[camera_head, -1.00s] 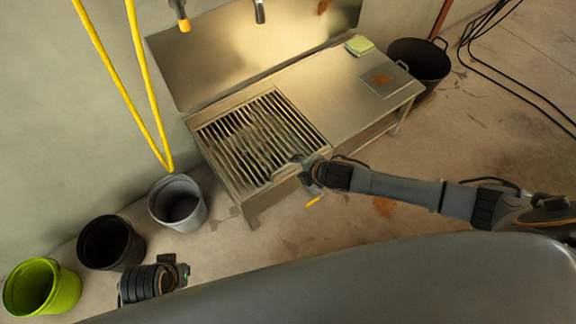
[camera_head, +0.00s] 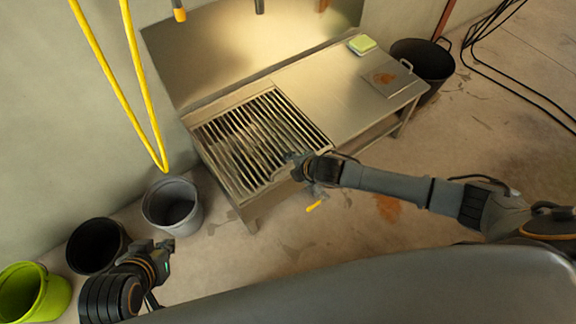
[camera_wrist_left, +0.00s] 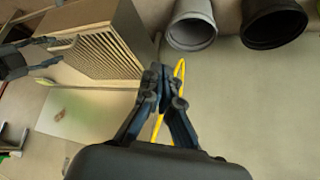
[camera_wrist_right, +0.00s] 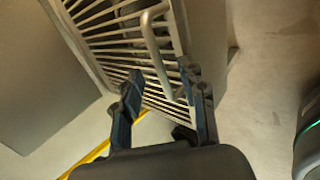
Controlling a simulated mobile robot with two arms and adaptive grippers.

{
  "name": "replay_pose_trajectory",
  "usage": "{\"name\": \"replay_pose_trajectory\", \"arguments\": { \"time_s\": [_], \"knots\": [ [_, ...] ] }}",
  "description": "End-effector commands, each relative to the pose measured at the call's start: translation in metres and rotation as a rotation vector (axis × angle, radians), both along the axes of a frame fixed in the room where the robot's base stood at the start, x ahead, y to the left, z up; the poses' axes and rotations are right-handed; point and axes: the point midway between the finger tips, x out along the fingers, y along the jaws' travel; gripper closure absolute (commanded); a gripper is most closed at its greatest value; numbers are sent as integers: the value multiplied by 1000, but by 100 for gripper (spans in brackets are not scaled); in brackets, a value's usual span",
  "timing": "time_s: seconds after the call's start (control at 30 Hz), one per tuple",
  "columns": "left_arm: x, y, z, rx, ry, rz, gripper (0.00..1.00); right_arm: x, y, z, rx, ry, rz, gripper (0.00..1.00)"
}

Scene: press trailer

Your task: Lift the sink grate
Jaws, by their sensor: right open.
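The sink grate (camera_head: 255,130) is a panel of metal bars lying level in the left part of the metal sink table (camera_head: 335,90). It also shows in the left wrist view (camera_wrist_left: 103,55). In the right wrist view, a bent metal handle (camera_wrist_right: 152,45) stands up from the grate bars (camera_wrist_right: 110,25). My right gripper (camera_head: 293,160) is open at the grate's front right edge. In the right wrist view its fingertips (camera_wrist_right: 160,85) are apart, with the handle just beyond and between them. My left gripper (camera_head: 165,247) is shut and empty, away from the sink near the buckets, fingertips together (camera_wrist_left: 165,88).
A grey bucket (camera_head: 172,205), a black bucket (camera_head: 97,246) and a green bucket (camera_head: 35,293) stand along the wall at left. A yellow hose (camera_head: 118,95) hangs above. A sponge (camera_head: 362,44) lies on the worktop. A black bin (camera_head: 424,62) stands at its right end.

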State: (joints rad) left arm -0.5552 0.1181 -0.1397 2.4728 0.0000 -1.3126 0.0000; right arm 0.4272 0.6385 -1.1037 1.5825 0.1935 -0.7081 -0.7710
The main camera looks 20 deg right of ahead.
Motion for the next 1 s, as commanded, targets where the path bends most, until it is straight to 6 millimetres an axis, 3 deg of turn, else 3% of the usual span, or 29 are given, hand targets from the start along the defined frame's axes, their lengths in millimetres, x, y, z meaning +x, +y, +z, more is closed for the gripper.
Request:
{"name": "replay_pose_trajectory", "arguments": {
  "time_s": [0.6, 1.0],
  "knots": [
    [60, -22, 38, -76, -346, -26, 100, 15, 5, -20, -1, 0, 1, 58],
    [82, -31, 66, -117, -524, -38, 100, 22, 8, -28, 0, -1, 0, 58]
  ]
}}
